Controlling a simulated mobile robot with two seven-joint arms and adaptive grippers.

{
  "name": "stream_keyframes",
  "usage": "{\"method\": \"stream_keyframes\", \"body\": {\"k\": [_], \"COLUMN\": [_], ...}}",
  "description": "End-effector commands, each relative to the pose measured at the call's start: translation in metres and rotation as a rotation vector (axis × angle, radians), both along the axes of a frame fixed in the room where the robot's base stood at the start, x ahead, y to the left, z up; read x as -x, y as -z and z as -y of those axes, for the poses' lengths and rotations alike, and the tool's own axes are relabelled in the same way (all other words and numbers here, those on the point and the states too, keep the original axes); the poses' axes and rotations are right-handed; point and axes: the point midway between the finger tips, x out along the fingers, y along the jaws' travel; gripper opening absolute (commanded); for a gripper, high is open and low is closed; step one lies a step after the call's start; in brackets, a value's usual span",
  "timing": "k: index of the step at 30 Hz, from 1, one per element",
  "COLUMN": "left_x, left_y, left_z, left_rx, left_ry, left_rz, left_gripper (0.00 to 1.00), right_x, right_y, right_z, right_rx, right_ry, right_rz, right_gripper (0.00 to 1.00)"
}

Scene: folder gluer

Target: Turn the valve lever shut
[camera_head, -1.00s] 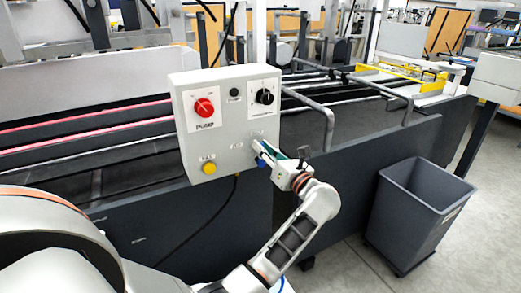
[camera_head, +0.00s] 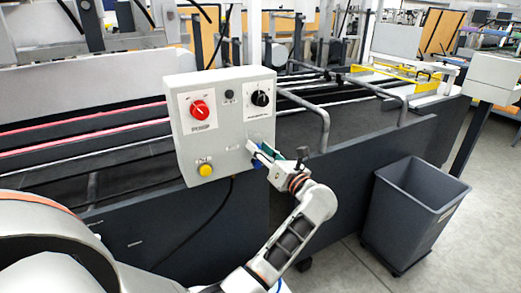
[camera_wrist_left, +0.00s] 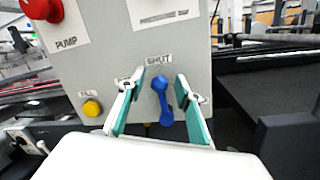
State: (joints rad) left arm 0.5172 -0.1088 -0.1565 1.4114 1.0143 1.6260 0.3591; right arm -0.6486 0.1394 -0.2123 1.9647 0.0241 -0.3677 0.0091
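The blue valve lever (camera_wrist_left: 163,104) is on the front of the grey control box (camera_head: 181,90), at its lower right. Its round hub is at the top and its handle hangs down, tilted slightly right. A "SHUT" label (camera_wrist_left: 158,59) is above the hub. A second label left of the lever is partly covered by a finger. My left gripper (camera_wrist_left: 158,86) is open, with one finger on each side of the lever and a gap to it on both sides. In the head view my left gripper (camera_head: 268,158) largely hides the lever. My right gripper is not in view.
The box also bears a red pump knob (camera_head: 200,110), a black knob (camera_head: 261,99) and a yellow button (camera_head: 205,170). Metal rails (camera_head: 318,112) and the dark machine stand behind it. A grey bin (camera_head: 412,215) stands on the floor at right.

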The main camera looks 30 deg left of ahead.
Motion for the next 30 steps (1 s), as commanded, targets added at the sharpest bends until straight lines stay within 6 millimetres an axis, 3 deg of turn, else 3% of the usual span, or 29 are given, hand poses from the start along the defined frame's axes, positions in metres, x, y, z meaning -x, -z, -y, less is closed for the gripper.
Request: {"method": "stream_keyframes", "body": {"k": [7,19,30], "left_x": [0.003,0.024,0.027], "left_y": [0.003,0.009,0.008], "left_z": [0.011,0.063,0.070], "left_rx": [0.003,0.003,0.000], "left_ry": [0.002,0.001,0.000], "left_rz": [-0.001,-0.002,0.000], "left_gripper": [0.34,0.34,0.34], "right_x": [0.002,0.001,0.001], "right_y": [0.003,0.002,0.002], "right_z": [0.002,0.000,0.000], "right_rx": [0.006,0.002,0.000], "right_ry": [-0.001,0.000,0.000], "right_rz": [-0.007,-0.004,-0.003], "right_gripper": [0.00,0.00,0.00]}}
